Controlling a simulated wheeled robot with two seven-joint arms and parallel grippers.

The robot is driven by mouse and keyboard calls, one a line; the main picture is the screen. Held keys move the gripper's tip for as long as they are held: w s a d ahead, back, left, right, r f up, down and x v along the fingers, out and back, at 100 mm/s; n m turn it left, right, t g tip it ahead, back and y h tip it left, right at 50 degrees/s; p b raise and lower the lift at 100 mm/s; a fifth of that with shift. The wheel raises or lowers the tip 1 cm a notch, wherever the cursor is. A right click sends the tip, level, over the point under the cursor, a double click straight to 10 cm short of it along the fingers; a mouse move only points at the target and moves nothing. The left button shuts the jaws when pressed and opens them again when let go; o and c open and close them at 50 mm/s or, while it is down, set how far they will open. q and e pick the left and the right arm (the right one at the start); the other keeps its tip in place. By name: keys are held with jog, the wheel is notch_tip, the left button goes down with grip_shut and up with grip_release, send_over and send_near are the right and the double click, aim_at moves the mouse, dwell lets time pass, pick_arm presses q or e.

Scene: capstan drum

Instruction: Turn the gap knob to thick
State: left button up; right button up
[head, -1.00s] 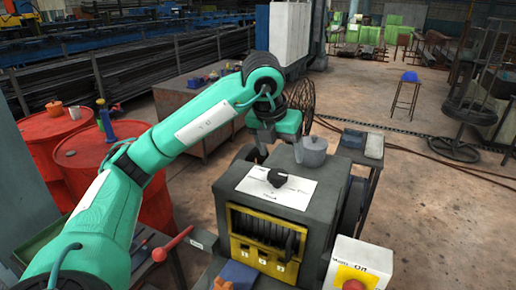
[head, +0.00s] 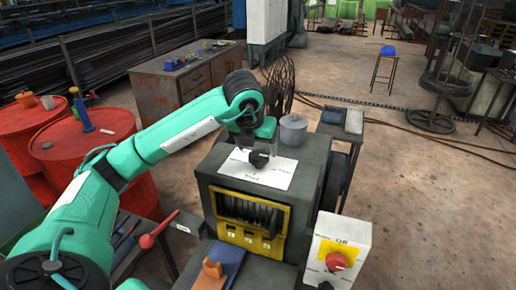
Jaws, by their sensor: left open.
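The gap knob (head: 260,160) is a small black knob on a white label plate (head: 266,178) on top of the dark grey machine (head: 312,160). The plate's print is too small to read surely, and I cannot tell which mark the knob points at. My left gripper (head: 257,146) comes in from the left and hangs pointing down, just above and behind the knob. It is open, with nothing held. Its fingers partly overlap the knob in the view, so I cannot tell whether they touch it. My right gripper is not in view.
A grey pot (head: 293,130) stands at the machine's back right. The yellow-framed front (head: 250,216) faces me. A white switch box (head: 341,246) with a red knob stands at the front right. Red drums (head: 85,150) stand at left.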

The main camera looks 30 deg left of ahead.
aim_at(259, 155)
pick_arm(q)
jog(key=shift+x, duration=1.05)
jog(key=shift+w+f+p, duration=0.15)
jog(key=shift+f+p, duration=0.15)
jog(key=shift+f, duration=0.1)
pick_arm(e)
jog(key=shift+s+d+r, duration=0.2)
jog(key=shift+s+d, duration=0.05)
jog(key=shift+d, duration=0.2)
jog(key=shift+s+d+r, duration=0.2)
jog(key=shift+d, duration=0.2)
pick_arm(q)
jog(key=shift+c, duration=0.2)
